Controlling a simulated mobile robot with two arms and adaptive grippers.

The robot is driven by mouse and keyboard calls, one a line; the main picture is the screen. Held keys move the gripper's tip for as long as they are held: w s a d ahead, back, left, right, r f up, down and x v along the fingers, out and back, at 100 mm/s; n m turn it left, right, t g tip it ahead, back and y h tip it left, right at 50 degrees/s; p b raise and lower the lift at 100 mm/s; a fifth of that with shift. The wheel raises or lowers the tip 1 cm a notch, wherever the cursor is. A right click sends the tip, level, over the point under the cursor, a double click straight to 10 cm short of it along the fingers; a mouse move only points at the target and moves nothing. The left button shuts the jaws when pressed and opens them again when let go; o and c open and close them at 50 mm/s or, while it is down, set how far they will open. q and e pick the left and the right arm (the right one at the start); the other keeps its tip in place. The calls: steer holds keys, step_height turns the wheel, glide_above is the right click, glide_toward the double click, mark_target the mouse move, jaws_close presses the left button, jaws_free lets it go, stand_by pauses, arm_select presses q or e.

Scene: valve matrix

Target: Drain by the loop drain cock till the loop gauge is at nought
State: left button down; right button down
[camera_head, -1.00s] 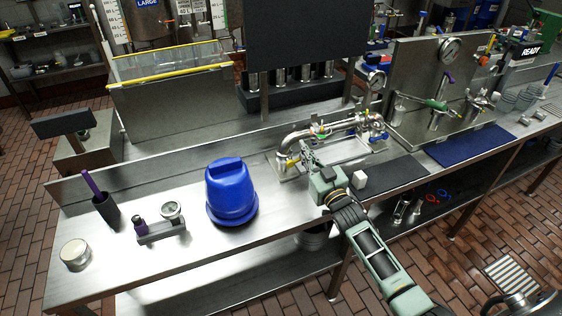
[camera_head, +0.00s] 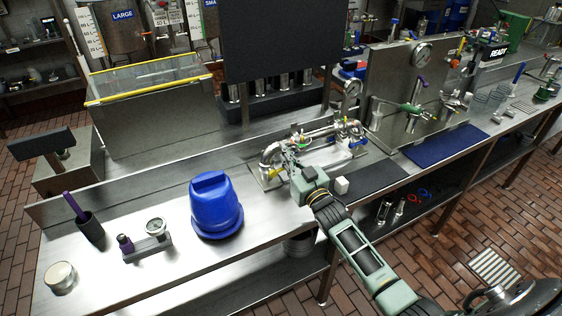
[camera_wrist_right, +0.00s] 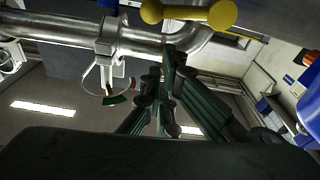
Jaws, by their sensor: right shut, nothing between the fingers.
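The steel pipe loop (camera_head: 318,133) stands on the bench. A yellow lever handle, which I take for the drain cock, shows at its left end (camera_head: 258,182) and large at the top of the right wrist view (camera_wrist_right: 190,13). The round gauge (camera_head: 352,87) behind the loop's right end is probably the loop gauge; its needle is too small to read. My right gripper (camera_head: 286,160) is by the loop's left end, fingers together and empty. In the right wrist view its fingertips (camera_wrist_right: 165,65) lie below the yellow handle and pipe, apparently apart from the handle. My left gripper is out of view.
A blue bucket-like vessel (camera_head: 215,205) stands left of my right arm. A small white block (camera_head: 342,186) sits close to the right of the gripper. A steel panel with valves and another gauge (camera_head: 422,54) stands farther right. The bench front between vessel and arm is clear.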

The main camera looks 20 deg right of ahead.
steer(key=s+b, duration=0.2)
steer(key=s, duration=0.8)
steer(key=shift+d+f, duration=0.1)
steer(key=shift+f, duration=0.05)
